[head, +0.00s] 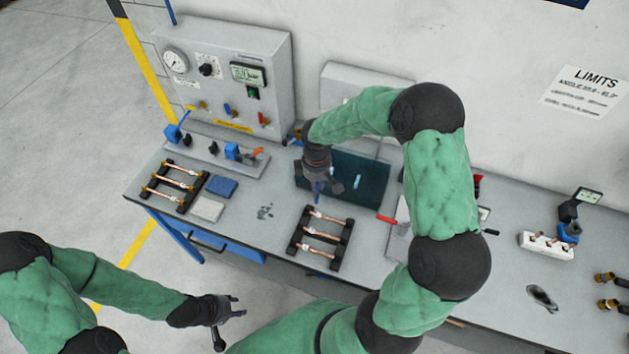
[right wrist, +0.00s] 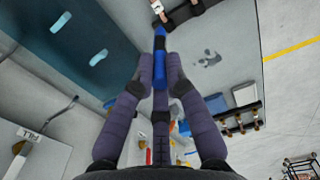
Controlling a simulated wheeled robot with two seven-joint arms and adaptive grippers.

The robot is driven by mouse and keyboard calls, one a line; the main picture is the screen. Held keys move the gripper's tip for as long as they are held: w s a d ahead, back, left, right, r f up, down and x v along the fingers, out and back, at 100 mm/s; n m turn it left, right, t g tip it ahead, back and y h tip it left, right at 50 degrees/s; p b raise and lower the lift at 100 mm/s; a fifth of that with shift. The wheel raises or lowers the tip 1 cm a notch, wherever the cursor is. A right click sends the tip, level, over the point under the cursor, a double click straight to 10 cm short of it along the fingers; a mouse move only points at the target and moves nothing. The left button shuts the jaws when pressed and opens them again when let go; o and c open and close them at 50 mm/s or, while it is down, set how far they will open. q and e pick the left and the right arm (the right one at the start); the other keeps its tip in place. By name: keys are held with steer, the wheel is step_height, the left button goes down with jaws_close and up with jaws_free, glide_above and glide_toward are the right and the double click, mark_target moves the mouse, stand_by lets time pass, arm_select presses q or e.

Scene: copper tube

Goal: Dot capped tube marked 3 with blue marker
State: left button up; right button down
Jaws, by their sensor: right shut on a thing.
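My right gripper (head: 320,188) is shut on a blue marker, held over the front edge of the dark green mat. In the right wrist view the blue marker (right wrist: 160,62) sits between the fingers, its tip pointing at a copper tube end with a pale label (right wrist: 157,8). A black rack with several copper tubes (head: 322,237) lies in front and slightly right of the marker, apart from it. Another rack with copper tubes (head: 175,186) stands at the left. The tube numbers are too small to read. My left gripper (head: 236,307) is open and empty, off the bench front.
A grey gauge panel (head: 228,70) stands at the back left. A blue pad (head: 222,187) and a white pad (head: 207,208) lie beside the left rack. A red-handled tool (head: 387,219) lies right of the middle rack. A white block with tubes (head: 546,245) is at right.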

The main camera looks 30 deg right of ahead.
mark_target(316, 196)
steer(key=shift+w+f, duration=0.1)
steer(key=shift+w, duration=0.1)
steer(key=shift+s+f+b, duration=0.1)
steer(key=shift+f+b, duration=0.35)
steer(key=shift+b, duration=0.15)
steer(key=shift+f+b, duration=2.05)
steer(key=shift+f, duration=0.6)
steer(key=shift+f+b, duration=0.3)
steer(key=shift+r, duration=0.1)
